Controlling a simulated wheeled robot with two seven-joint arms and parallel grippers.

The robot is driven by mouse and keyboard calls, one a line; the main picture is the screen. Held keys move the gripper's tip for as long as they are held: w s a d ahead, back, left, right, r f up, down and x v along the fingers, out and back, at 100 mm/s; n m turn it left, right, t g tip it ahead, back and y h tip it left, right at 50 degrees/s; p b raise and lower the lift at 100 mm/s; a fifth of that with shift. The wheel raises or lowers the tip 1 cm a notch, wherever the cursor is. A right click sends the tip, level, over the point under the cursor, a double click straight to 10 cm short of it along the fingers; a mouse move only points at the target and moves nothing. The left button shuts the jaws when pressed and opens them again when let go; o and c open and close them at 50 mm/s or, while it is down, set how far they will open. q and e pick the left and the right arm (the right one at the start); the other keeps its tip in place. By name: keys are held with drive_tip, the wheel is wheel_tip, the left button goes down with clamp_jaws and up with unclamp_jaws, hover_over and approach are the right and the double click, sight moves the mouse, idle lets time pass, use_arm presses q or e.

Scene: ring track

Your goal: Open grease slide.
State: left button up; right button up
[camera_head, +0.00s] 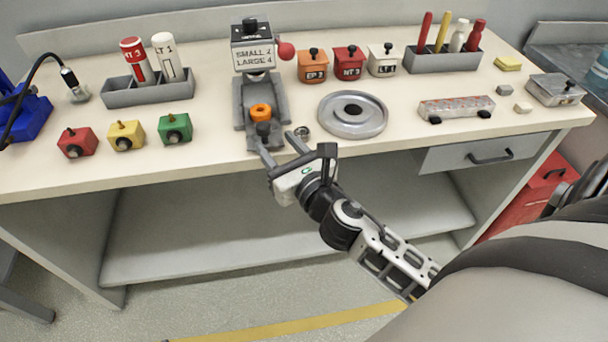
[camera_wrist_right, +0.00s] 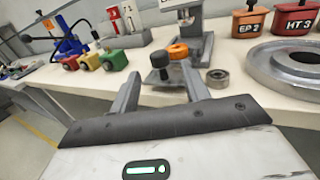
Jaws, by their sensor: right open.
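The grease station (camera_head: 254,62) is a grey stand labelled "SMALL 2 LARGE 4", with a red ball knob (camera_head: 285,50) on its right. Its low slide (camera_head: 264,143) lies at the front with a dark upright knob (camera_head: 263,129); the knob also shows in the right wrist view (camera_wrist_right: 160,60). An orange ring (camera_head: 260,112) sits just behind the knob. My right gripper (camera_head: 279,147) is open and empty at the table's front edge. In the right wrist view its fingers (camera_wrist_right: 162,88) point toward the knob, which appears between them. My left gripper is not in view.
A small metal ring (camera_head: 302,132) lies close to the right finger. A round metal dish (camera_head: 352,115) is farther right. Red, yellow and green blocks (camera_head: 126,136) stand left. Labelled bins (camera_head: 348,63) stand behind. Bare tabletop lies between the blocks and the station.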

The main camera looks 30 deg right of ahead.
drive_tip(key=s+b, duration=0.2)
drive_tip(key=s, duration=0.7)
drive_tip(key=shift+s, duration=0.25)
drive_tip(key=s+a+f+m+g+y, duration=0.1)
drive_tip(key=f+m, duration=0.4)
drive_tip(key=m, duration=0.6)
drive_tip(key=s+a+f+m+g+y, duration=0.1)
drive_tip(key=s+a+f+m+g, duration=0.2)
drive_tip(key=f+m, duration=0.3)
drive_tip(key=s+a+f+m+g+y, duration=0.1)
drive_tip(key=f+m, duration=0.4)
drive_tip(key=m, duration=1.1)
drive_tip(key=s+a+g, duration=0.1)
drive_tip(key=a+g, duration=0.1)
drive_tip(key=shift+a+f+m, duration=0.3)
drive_tip(key=shift+a+m, duration=0.05)
drive_tip(key=shift+m, duration=0.05)
